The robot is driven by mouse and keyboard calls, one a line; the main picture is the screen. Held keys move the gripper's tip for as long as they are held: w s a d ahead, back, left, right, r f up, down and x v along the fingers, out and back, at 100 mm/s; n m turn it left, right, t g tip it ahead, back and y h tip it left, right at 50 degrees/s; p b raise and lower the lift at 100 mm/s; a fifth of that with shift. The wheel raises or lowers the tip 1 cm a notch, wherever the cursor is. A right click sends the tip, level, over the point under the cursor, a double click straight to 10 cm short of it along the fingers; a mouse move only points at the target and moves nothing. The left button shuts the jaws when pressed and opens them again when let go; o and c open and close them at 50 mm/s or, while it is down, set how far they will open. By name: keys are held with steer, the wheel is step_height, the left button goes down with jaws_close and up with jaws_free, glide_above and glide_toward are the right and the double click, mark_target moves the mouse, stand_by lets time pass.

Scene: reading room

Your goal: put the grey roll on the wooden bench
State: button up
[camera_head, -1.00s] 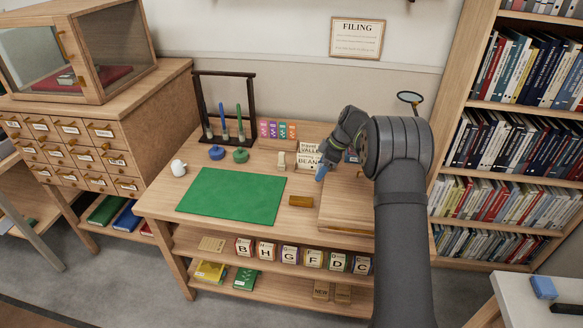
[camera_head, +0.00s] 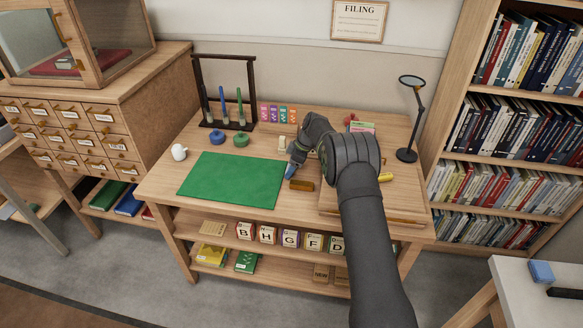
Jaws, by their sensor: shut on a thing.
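My gripper (camera_head: 293,167) is over the wooden bench (camera_head: 330,118), just right of the green mat and low above the bench top. A small blue thing (camera_head: 290,171) shows at its fingertips, and the gripper is shut on it. The blue thing is too small to name, and I cannot tell whether it touches the bench. I cannot make out a grey roll in the head view; my arm hides part of the bench's right side.
A green mat (camera_head: 230,180) lies left of my gripper. A brown block (camera_head: 301,185) is just below it. A rack of brushes (camera_head: 222,90) stands behind, a magnifier lamp (camera_head: 411,120) at right. The bench's front left corner is clear.

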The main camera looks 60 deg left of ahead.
steer(key=shift+f, duration=0.25)
steer(key=o, duration=0.9)
steer(key=shift+f, duration=0.15)
steer(key=shift+c, duration=0.2)
steer(key=v, duration=1.2)
